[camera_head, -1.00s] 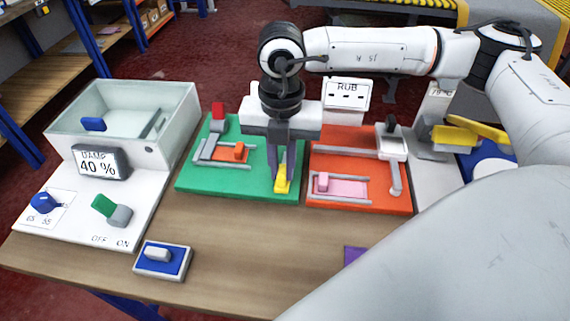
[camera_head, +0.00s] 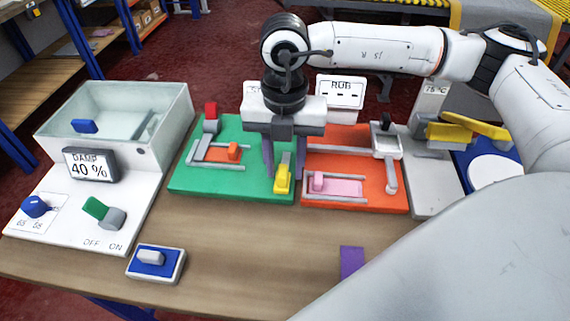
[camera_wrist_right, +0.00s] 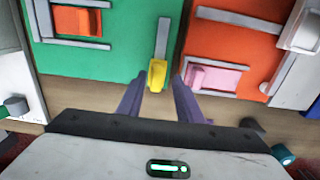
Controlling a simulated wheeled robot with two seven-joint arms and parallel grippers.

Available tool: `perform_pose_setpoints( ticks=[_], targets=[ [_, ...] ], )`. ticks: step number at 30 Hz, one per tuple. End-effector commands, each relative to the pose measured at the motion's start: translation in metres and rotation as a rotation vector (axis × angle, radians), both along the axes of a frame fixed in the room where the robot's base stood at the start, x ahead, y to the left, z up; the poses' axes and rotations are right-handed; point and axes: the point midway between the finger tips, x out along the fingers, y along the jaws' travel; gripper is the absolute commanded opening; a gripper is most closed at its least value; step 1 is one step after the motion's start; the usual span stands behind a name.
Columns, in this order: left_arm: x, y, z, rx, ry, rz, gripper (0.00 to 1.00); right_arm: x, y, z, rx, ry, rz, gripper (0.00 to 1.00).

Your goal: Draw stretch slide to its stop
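A green board (camera_head: 230,182) lies on the table and carries a yellow slide knob (camera_head: 281,180) near its front right edge. A grey rail runs back from the knob. My right gripper (camera_head: 283,170) points down over this board with its two purple fingers spread. In the right wrist view the fingers (camera_wrist_right: 158,98) stand either side of the yellow knob (camera_wrist_right: 157,75), with gaps visible, and nothing is held. An orange block (camera_head: 234,151) sits between rails on the same board. My left gripper is out of view.
An orange-red board (camera_head: 355,202) with a pink slide (camera_head: 335,186) lies close on the right. A water tank (camera_head: 120,112) and a DAMP 40 % display (camera_head: 90,165) stand at the left. A blue switch plate (camera_head: 157,264) is in front; bare table surrounds it.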

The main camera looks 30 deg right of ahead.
Motion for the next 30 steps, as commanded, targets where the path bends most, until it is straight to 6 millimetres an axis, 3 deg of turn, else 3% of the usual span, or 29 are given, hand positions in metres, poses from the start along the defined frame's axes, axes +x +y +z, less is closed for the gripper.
perform_pose_setpoints(
  ticks=[9,15,30],
  targets=[
    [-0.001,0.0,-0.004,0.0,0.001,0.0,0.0,0.001,0.001,0.06,0.002,-0.006,0.001,0.33],
    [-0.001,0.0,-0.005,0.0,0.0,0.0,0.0,0.001,0.0,0.088,-0.001,-0.002,0.0,0.33],
    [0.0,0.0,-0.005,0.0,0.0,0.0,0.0,0.0,0.0,0.097,-0.001,0.001,0.001,0.33]
  ],
)
